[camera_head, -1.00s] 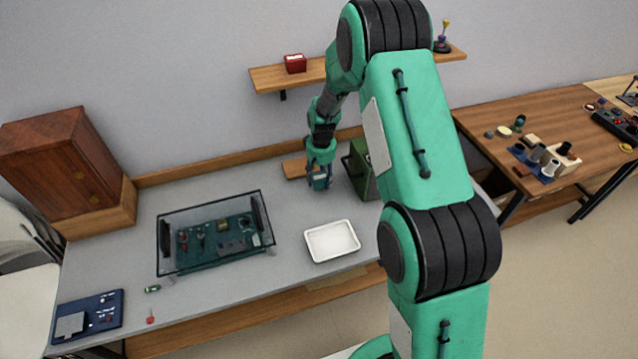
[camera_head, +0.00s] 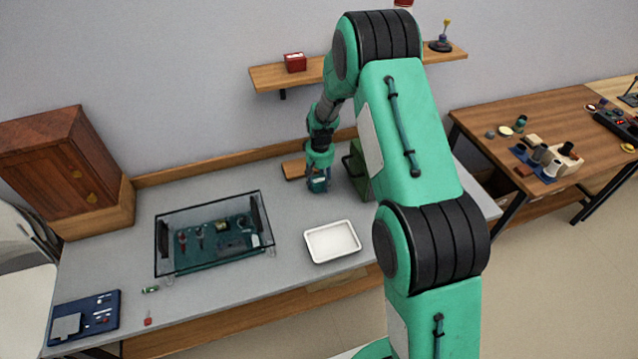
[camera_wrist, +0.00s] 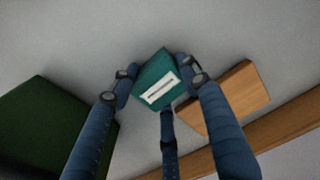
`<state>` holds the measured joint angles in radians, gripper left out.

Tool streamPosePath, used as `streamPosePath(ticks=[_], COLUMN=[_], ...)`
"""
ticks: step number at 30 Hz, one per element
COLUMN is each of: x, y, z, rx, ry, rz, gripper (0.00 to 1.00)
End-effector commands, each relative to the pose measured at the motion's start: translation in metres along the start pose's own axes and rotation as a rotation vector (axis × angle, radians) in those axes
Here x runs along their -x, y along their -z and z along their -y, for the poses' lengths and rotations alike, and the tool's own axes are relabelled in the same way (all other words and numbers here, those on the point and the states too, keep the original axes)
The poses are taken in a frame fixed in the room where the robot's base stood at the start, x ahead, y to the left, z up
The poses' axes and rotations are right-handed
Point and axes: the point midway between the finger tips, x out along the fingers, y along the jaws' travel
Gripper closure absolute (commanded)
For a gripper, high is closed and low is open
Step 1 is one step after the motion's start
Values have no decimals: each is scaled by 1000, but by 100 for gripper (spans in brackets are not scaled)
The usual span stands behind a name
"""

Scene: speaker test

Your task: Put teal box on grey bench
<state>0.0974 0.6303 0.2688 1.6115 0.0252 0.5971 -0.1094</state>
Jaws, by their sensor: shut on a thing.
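The teal box (camera_wrist: 152,72) has a white label and sits between the fingers of my gripper (camera_wrist: 158,84) in the wrist view. My gripper is shut on it. In the head view my gripper (camera_head: 317,188) is low over the back part of the grey bench (camera_head: 230,300), and the teal box (camera_head: 317,184) shows small between the fingers. Whether the box touches the bench top or hangs just above it, I cannot tell.
A green case (camera_head: 360,168) stands close to the right of my gripper, and a wooden block (camera_head: 293,169) lies close to the left. A white tray (camera_head: 332,241) and a glass tank (camera_head: 214,235) are nearer the front. Bare bench lies between them.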

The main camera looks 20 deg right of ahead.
Motion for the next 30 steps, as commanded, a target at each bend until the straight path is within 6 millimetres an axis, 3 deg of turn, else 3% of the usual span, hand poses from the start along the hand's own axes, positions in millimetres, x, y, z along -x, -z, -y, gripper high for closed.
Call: streamPosePath(ticks=[12, 13, 15, 30], x=[-2, -2, -2, 6], y=[0, 0, 0, 1], z=[0, 0, 0, 0], rx=[0, 0, 0, 0], ry=[0, 0, 0, 0], rz=[-1, -1, -1, -1], gripper=[96, 49, 35, 35])
